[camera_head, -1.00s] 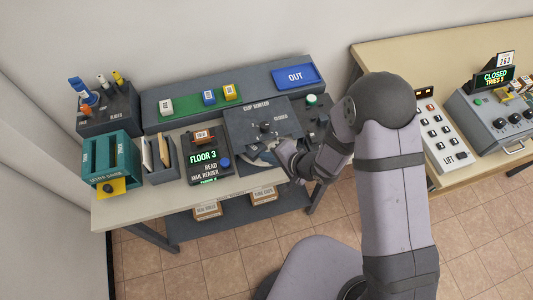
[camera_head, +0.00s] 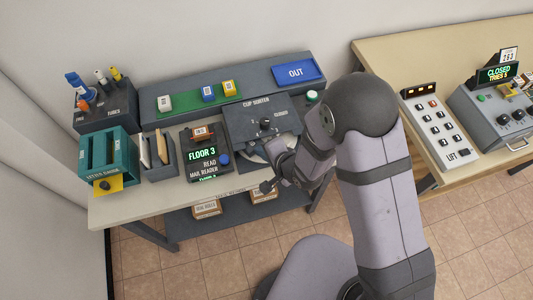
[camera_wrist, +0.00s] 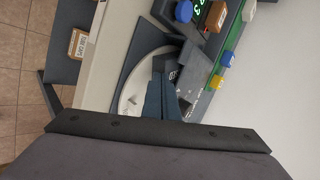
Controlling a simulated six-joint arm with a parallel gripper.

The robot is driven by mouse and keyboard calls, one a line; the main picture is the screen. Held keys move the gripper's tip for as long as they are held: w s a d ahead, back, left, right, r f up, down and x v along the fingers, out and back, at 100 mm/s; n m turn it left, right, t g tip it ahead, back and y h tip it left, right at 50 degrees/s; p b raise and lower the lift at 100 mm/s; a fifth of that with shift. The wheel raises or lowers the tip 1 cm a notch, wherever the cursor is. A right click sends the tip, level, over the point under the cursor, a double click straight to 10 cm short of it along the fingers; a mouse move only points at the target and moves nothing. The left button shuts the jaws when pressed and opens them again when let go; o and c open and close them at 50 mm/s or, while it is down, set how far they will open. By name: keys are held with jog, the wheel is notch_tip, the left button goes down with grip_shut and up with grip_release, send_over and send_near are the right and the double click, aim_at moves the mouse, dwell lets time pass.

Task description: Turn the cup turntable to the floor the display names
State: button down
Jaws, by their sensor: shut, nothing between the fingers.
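The cup sorter (camera_head: 256,108) is a dark grey box on the bench with a black knob on top. Its pale round turntable shows below the box, partly hidden by my arm; in the wrist view the turntable (camera_wrist: 133,92) is a pale disc under the dark housing, partly hidden by my fingers. The mail reader display (camera_head: 202,153) reads FLOOR 3 in green.
A teal letter gauge (camera_head: 108,158) and a slotted holder stand left of the reader. Boxes lie on the shelf below. A second table (camera_head: 440,72) with panels is at right.

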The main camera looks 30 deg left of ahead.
jog(key=shift+s+a+f+m+t+h+b, duration=0.1)
jog(key=shift+s+a+m+t+h+b, duration=0.25)
jog(key=shift+a+m+t+b, duration=0.25)
jog(key=shift+s+a+m+t+h+b, duration=0.2)
jog(key=shift+a+m+t+h+b, duration=0.4)
jog(key=shift+m, duration=0.7)
jog(key=shift+r, duration=0.2)
jog(key=b+v, duration=0.1)
jog(key=v, duration=0.6)
jog(key=shift+s, duration=0.1)
jog(key=w+d+r+n+g+h, duration=0.1)
jog(key=w+d+n+h, duration=0.15)
jog(key=d, duration=0.65)
jog(key=w+d+n+g+h, duration=0.15)
jog(key=w+d, duration=0.25)
jog(key=d, duration=0.6)
jog(key=s+d+r+n+g+h, duration=0.1)
jog(key=s+d, duration=0.3)
jog(key=d, duration=0.5)
jog(key=s+d+r+n+g+h, duration=0.1)
jog(key=s+d+r+n+g, duration=0.1)
jog(key=d, duration=0.7)
jog(key=shift+s+r+n+g, duration=0.35)
jog(key=shift+s+n+g, duration=0.2)
jog(key=shift+s+n, duration=0.45)
